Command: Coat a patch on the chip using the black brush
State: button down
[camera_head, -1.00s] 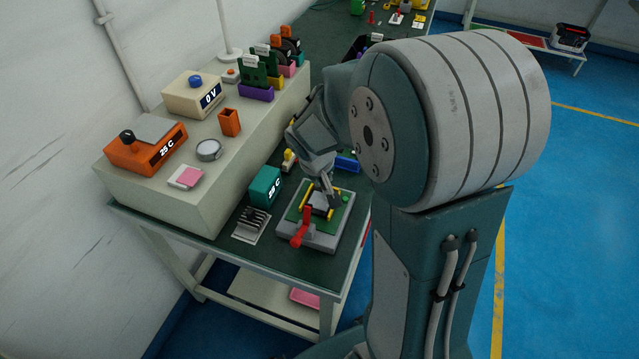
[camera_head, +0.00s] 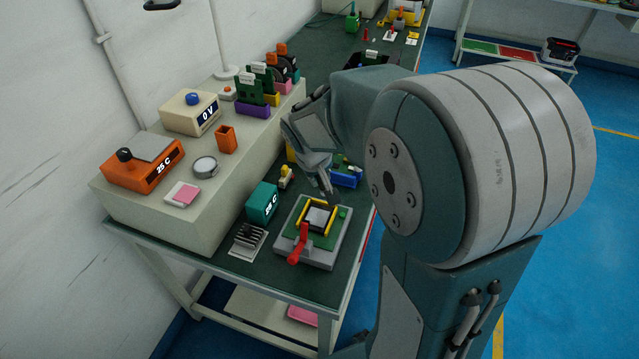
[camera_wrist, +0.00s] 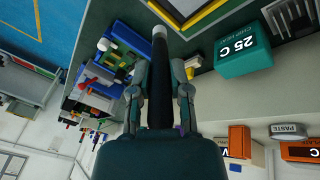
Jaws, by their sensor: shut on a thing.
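The chip (camera_head: 318,217) is a grey square inside a yellow frame (camera_head: 303,214), on a green board over a grey base (camera_head: 317,259) with a red lever. My gripper (camera_head: 326,188) is above the far edge of this fixture, apart from the chip. In the wrist view my gripper (camera_wrist: 160,80) is shut on the black brush (camera_wrist: 160,62), a dark shaft with a pale tip pointing toward the top of the picture. Part of the chip (camera_wrist: 186,6) and its yellow frame show at the top edge there. I cannot tell whether the chip's surface is coated.
A teal block reading 25 C (camera_head: 262,203) and a finned heat sink (camera_head: 248,238) stand left of the fixture. A raised beige shelf (camera_head: 163,220) carries an orange heater (camera_head: 142,170), a round tin (camera_head: 204,166) and other items. A blue part (camera_head: 346,180) lies behind the fixture.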

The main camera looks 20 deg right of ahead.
jog(key=shift+r, duration=0.45)
jog(key=shift+r, duration=1.5)
jog(key=shift+f, duration=0.15)
jog(key=shift+w+a+f, duration=0.2)
jog(key=shift+w+f, duration=0.1)
jog(key=shift+f, duration=0.25)
jog(key=shift+w+a+f, duration=0.2)
jog(key=shift+w+f, duration=0.1)
jog(key=shift+f, duration=0.2)
jog(key=shift+s+a+f, duration=0.1)
jog(key=shift+f, duration=2.65)
